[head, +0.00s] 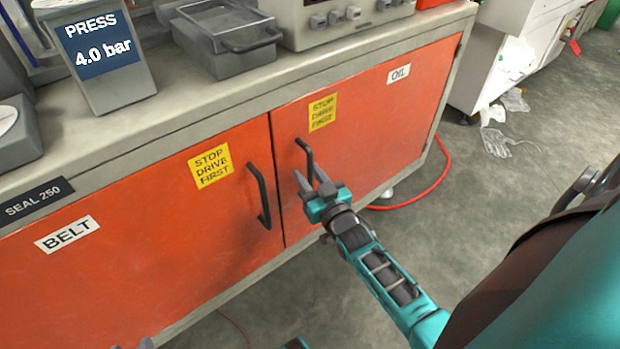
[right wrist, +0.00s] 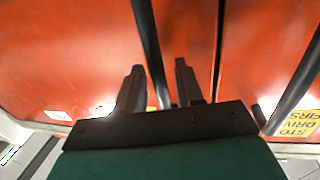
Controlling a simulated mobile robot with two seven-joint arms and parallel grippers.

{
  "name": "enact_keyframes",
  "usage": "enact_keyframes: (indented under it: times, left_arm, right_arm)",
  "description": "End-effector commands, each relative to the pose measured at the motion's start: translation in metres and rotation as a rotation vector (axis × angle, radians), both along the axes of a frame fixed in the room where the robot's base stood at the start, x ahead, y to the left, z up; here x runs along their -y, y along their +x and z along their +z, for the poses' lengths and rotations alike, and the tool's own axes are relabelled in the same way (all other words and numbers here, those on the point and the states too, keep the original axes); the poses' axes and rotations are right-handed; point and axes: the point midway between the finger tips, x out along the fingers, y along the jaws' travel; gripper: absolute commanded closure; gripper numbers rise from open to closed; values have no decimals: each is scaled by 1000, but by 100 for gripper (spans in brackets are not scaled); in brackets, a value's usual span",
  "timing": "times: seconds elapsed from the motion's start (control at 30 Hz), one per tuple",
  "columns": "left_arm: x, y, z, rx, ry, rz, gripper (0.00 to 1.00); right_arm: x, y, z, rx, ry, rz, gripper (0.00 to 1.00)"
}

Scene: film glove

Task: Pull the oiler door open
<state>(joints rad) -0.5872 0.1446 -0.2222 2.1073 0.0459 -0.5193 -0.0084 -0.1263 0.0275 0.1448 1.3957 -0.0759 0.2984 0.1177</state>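The oiler door (head: 370,110) is the right-hand orange cabinet door, marked OIL. It looks shut, flush with the door beside it. Its dark bar handle (head: 309,160) stands upright near its left edge. My right gripper (head: 311,174) is at the lower part of this handle, with its fingers apart. In the right wrist view, the handle (right wrist: 147,45) runs down between the two spread fingers, closer to the left one. I cannot tell whether either finger touches it. Small dark tips at the bottom edge of the head view may be my left gripper (head: 131,345); their state is unclear.
The BELT door (head: 130,230) with its own dark handle (head: 261,195) is just left of the seam. A pressure display (head: 100,55) and a grey tray (head: 225,40) stand on the worktop. A red hose (head: 440,175) lies on the floor at right.

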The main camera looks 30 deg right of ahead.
Motion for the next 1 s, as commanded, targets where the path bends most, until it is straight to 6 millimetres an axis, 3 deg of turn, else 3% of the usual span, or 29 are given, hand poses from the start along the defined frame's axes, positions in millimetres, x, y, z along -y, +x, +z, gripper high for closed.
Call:
enact_keyframes:
  times: [0.2, 0.57, 1.0]
  left_arm:
    - [1, 1, 1, 1, -3, 1, 57]
    - [1, 1, -1, -1, -1, 1, 57]
    - [0, 1, -1, -1, 3, -2, 57]
  right_arm:
    - [0, 0, 0, -1, 0, 0, 66]
    - [0, 0, 0, 0, 0, 0, 100]
    - [0, -1, 0, -1, 0, 0, 100]
